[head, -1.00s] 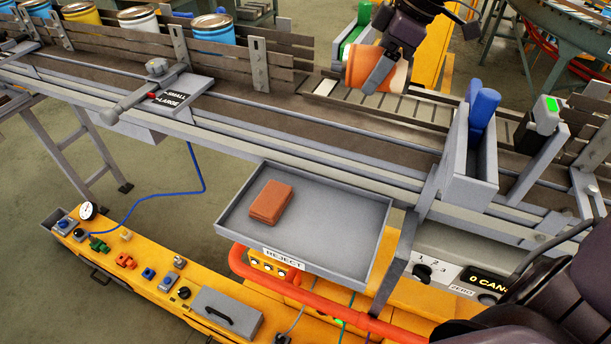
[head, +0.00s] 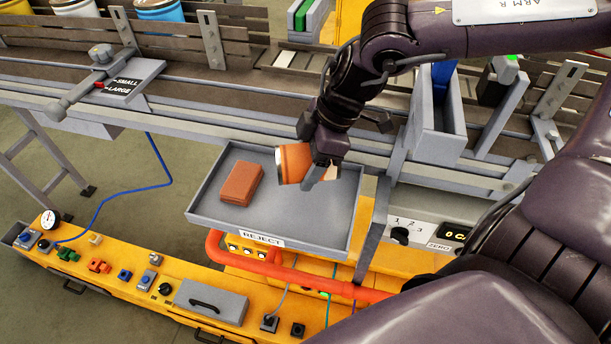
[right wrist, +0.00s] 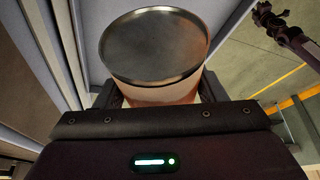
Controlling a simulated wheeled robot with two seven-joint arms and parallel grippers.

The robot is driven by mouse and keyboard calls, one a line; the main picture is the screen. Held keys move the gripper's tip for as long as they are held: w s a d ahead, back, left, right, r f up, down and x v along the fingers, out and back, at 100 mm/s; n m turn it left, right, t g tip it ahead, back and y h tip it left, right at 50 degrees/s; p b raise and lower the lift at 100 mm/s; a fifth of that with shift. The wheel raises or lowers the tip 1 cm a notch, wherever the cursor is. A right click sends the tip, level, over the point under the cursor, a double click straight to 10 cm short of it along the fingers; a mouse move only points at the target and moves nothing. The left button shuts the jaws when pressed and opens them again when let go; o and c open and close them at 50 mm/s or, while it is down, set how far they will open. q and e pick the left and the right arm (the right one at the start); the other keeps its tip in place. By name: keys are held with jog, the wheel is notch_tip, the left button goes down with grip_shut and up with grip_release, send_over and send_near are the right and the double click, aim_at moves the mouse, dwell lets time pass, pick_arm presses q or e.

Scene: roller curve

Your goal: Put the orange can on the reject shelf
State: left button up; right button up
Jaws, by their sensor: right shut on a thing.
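The orange can (head: 294,163) lies tilted on its side in my right gripper (head: 318,172), over the right part of the reject shelf (head: 222,209). The shelf is a grey tray with a REJECT label on its front. I cannot tell whether the can touches the tray floor. In the right wrist view the can's round metal end (right wrist: 155,45) faces the camera between the fingers. My left gripper is not in view.
A red-brown block (head: 241,184) lies on the shelf's left part. The conveyor (head: 180,105) runs behind, with cans (head: 102,55) at the far left. A grey upright bracket (head: 375,225) stands right of the shelf. An orange control bench (head: 120,270) is below.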

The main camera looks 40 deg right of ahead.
aim_at(300, 201)
jog(key=shift+f, duration=4)
jog(key=shift+f, duration=0.15)
jog(key=o, duration=1.1)
jog(key=shift+c, duration=0.2)
jog(key=shift+r, duration=0.35)
jog(key=shift+v, duration=3.6)
